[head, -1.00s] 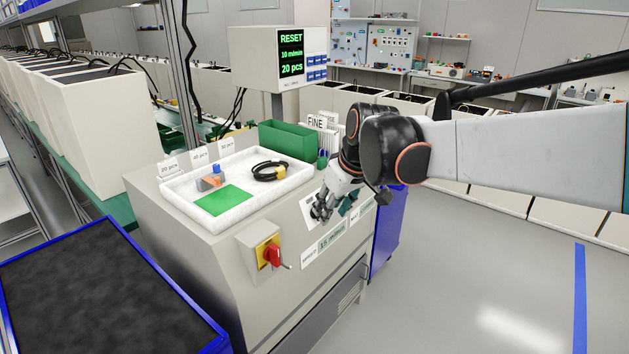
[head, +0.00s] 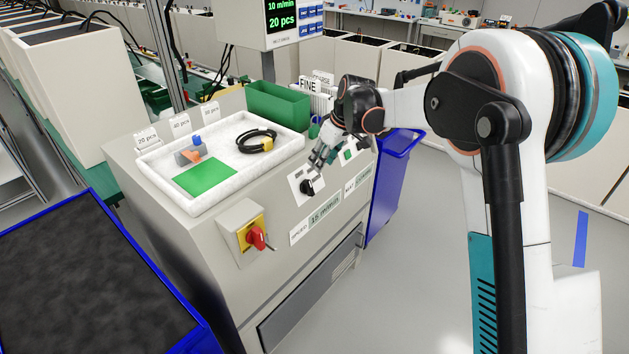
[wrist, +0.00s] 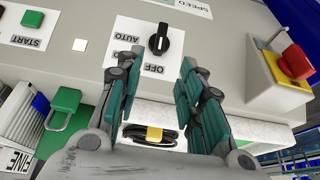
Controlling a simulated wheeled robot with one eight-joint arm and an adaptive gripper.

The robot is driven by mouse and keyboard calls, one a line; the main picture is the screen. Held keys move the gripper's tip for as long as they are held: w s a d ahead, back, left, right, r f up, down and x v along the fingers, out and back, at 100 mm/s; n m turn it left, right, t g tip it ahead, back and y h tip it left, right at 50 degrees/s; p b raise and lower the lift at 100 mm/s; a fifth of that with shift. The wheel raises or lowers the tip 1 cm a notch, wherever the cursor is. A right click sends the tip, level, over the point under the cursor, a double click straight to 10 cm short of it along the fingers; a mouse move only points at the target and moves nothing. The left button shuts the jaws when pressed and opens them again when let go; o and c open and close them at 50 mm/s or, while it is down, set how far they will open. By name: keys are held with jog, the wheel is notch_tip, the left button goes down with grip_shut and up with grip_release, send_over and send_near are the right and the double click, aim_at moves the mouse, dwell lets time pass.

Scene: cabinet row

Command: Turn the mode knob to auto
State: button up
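The mode knob (head: 307,187) is a black rotary knob on a white plate on the front of the grey machine. In the wrist view the knob (wrist: 159,40) shows upside down beyond my fingertips, with AUTO printed to its left and OFF below it. Its long handle lies roughly in line with OFF, across from AUTO; a small white mark shows on it. My gripper (wrist: 156,76) is open and empty, its two teal-padded fingers apart on either side of the line to the knob, not touching it. In the head view my gripper (head: 322,155) is just above the knob.
A red rotary switch (head: 257,238) on a yellow plate juts out left of the knob. A green START button (wrist: 33,18) lies on the other side. A white tray (head: 160,160) with small parts and a green bin (head: 278,105) stand on top of the machine.

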aim_at(310, 183)
jog(key=b+x, duration=0.3)
jog(key=x, duration=0.9)
jog(key=shift+f, duration=0.15)
grip_shut()
